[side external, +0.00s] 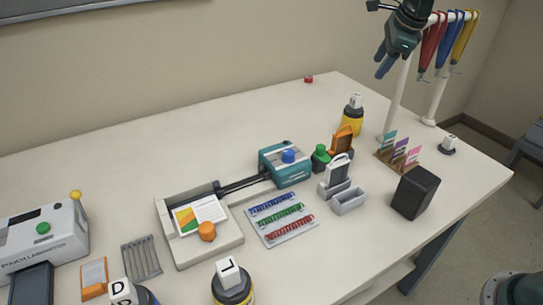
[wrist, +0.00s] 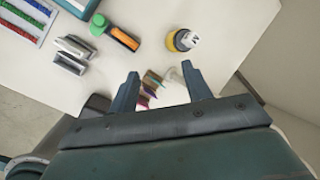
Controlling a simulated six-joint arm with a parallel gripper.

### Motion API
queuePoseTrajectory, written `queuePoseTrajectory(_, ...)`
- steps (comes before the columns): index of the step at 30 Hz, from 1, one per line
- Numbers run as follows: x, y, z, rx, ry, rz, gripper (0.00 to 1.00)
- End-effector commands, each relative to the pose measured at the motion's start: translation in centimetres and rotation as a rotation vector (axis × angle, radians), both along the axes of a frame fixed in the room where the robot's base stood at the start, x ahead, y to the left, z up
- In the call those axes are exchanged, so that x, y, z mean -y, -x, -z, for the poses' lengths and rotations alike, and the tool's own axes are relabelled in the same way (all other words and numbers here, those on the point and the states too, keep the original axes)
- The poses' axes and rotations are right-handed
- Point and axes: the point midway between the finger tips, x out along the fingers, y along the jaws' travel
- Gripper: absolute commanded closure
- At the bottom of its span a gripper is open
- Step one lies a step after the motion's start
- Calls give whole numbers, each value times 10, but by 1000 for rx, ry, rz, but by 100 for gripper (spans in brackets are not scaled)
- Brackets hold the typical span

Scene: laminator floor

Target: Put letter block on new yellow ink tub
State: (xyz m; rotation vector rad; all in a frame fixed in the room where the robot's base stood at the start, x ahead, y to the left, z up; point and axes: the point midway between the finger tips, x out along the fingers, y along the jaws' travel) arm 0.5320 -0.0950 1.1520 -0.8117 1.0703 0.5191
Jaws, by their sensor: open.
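A yellow ink tub (side external: 352,124) with a dark lid stands at the back right, with a white letter block (side external: 356,100) on top. In the wrist view the tub (wrist: 172,42) and its block (wrist: 190,40) lie beyond my fingertips. A block marked L (side external: 228,270) sits tilted on a dark-lidded tub (side external: 232,290) with some yellow at the front edge. A block marked D (side external: 120,290) is at the bottom left. Another white block (side external: 449,140) sits on a low dark disc at the right. My gripper (side external: 383,65) is open and empty, high above the back right; it also shows in the wrist view (wrist: 160,72).
A white rack with hanging coloured tools (side external: 440,45) stands at the back right edge. A card holder (side external: 398,155), black box (side external: 415,192), grey stamp holder (side external: 348,201), teal punch (side external: 285,165) and trimmer (side external: 200,225) crowd the middle. The back left table is clear.

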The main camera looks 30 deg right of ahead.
Motion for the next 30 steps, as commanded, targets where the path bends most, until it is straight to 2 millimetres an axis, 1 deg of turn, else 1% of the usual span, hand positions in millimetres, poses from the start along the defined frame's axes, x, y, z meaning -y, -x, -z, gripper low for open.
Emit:
queuePoseTrajectory(1,-7,13,-9,5,31,-68,51)
queuePoseTrajectory(6,-26,55,-29,11,146,-319,51)
queuePoseTrajectory(9,-37,81,-38,15,215,-466,51)
queuePoseTrajectory(11,-43,97,-42,16,255,-554,51)
queuePoseTrajectory(15,-56,135,-49,22,352,-758,51)
queuePoseTrajectory(23,-74,206,-49,28,536,-1137,51)
queuePoseTrajectory(30,-86,270,-35,34,710,-1484,51)
